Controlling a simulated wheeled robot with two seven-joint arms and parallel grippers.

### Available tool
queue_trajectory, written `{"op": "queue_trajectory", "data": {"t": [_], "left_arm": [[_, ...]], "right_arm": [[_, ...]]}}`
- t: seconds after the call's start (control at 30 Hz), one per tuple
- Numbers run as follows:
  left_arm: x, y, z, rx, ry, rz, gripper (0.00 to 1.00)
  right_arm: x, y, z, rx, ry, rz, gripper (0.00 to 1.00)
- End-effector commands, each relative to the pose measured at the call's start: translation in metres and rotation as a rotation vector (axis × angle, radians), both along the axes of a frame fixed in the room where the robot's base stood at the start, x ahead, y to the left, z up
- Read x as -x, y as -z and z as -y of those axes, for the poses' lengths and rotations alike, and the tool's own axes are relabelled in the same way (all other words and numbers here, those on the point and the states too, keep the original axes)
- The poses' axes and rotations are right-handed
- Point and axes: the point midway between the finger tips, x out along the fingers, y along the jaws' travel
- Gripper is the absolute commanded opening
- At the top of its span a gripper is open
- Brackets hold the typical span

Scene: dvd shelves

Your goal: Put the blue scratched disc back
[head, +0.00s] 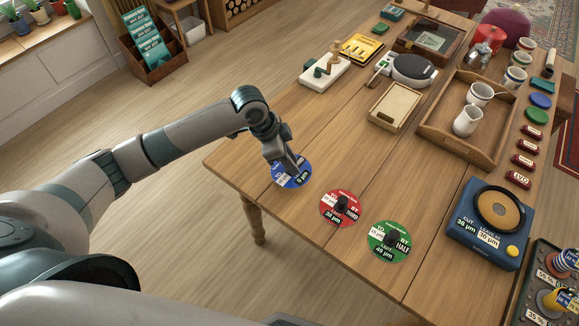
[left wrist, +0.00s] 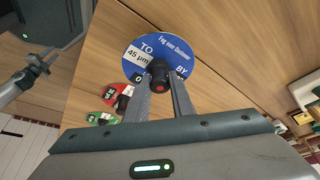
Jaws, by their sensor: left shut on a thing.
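The blue disc (head: 292,172) is at the near left end of the table, in line with the other discs. My left gripper (head: 285,160) is over it, shut on its dark knob, and covers part of it. In the left wrist view the fingers close around the black knob (left wrist: 160,75) of the blue disc (left wrist: 150,47), whose label reads "TO 45 µm". I cannot tell whether the disc touches the table. A gripper that looks like my right one (left wrist: 42,66) shows in the left wrist view; its jaw state is unclear.
A red disc (head: 341,208) and a green disc (head: 389,241) lie to the right. A blue machine (head: 487,228) with a round tan pad is farther right. A wooden tray (head: 462,143) with white jugs and a shallow box (head: 394,108) stand behind. The table between is clear.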

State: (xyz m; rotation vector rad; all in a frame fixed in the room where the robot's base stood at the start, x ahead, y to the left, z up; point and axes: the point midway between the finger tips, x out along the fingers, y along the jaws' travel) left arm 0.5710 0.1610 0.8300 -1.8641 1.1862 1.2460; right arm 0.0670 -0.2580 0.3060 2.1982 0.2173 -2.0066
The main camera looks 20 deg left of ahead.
Motion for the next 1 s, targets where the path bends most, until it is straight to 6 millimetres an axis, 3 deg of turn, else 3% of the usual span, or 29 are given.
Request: {"op": "queue_trajectory", "data": {"t": [0.43, 0.8, 1.0], "left_arm": [[0.0, 0.004, -0.004, 0.0, 0.0, 0.0, 0.0], [0.001, 0.04, -0.004, -0.001, 0.0, 0.0, 0.0], [0.0, 0.043, -0.004, -0.001, 0.0, 0.002, 0.0]], "right_arm": [[0.0, -0.002, -0.001, -0.001, 0.0, 0.001, 0.31], [0.0, -0.013, -0.003, -0.003, 0.0, 0.001, 0.31], [0.0, -0.012, -0.003, -0.003, 0.0, 0.001, 0.31]]}}
